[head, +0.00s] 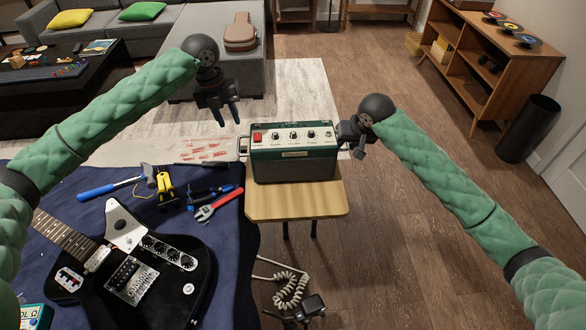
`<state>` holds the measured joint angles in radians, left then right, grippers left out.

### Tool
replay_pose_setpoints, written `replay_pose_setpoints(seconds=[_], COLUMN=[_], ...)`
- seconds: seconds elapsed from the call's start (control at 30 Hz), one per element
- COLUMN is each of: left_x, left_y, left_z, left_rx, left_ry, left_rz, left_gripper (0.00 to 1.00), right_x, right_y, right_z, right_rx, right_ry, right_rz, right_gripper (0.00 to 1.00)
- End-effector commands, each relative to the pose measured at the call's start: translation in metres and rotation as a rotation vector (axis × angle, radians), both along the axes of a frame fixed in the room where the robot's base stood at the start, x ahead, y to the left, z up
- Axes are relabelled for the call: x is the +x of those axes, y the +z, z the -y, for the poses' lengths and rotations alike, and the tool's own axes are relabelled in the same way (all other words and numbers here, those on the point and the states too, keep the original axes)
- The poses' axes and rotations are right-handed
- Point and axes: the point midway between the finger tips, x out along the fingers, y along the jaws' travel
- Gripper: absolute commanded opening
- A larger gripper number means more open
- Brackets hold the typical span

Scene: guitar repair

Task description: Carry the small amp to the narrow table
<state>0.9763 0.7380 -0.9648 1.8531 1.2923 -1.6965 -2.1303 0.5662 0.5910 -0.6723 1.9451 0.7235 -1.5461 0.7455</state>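The small amp (293,163) is a dark green box with a grey grille, a red switch and several knobs on top. It appears to sit upright on a small light-wood table (298,205), with a metal handle (243,147) on its left side. My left gripper (227,115) is open and empty, above and left of the amp, apart from it. My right gripper (354,147) is at the amp's right side, close to or touching it. Its fingers are partly hidden, so I cannot tell whether it holds a handle there.
A blue-covered bench (215,270) at left holds a black guitar (150,270), pliers, a wrench and other tools. A coiled cable (290,288) lies low in front. A wooden shelf (475,60) and black bin (528,130) stand at right. Open floor (400,220) lies right of the small table.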

Motion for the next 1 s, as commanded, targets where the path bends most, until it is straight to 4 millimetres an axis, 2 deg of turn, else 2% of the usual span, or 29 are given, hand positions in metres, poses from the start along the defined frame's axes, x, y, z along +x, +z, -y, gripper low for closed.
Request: replay_pose_setpoints(seconds=[0.17, 0.5, 0.7, 1.0], left_x=[0.0, 0.0, 0.0, 0.0], left_y=[0.002, 0.002, 0.002, 0.002], left_z=[0.0, 0.0, 0.0, 0.0], left_rx=[0.0, 0.0, -0.001, -0.001], left_ry=[0.0, 0.0, 0.0, 0.0], left_rz=[0.0, 0.0, 0.0, 0.0], left_gripper=[0.31, 0.31, 0.31, 0.31], right_x=[-0.004, -0.027, -0.038, -0.043], right_y=[0.013, 0.069, 0.096, 0.108], right_z=[0.003, 0.015, 0.021, 0.024], right_rx=[0.001, 0.0, 0.0, 0.0], right_ry=[0.0, 0.0, 0.001, 0.0], right_rz=[0.002, 0.003, 0.002, 0.0], right_gripper=[0.31, 0.31, 0.31, 0.31])
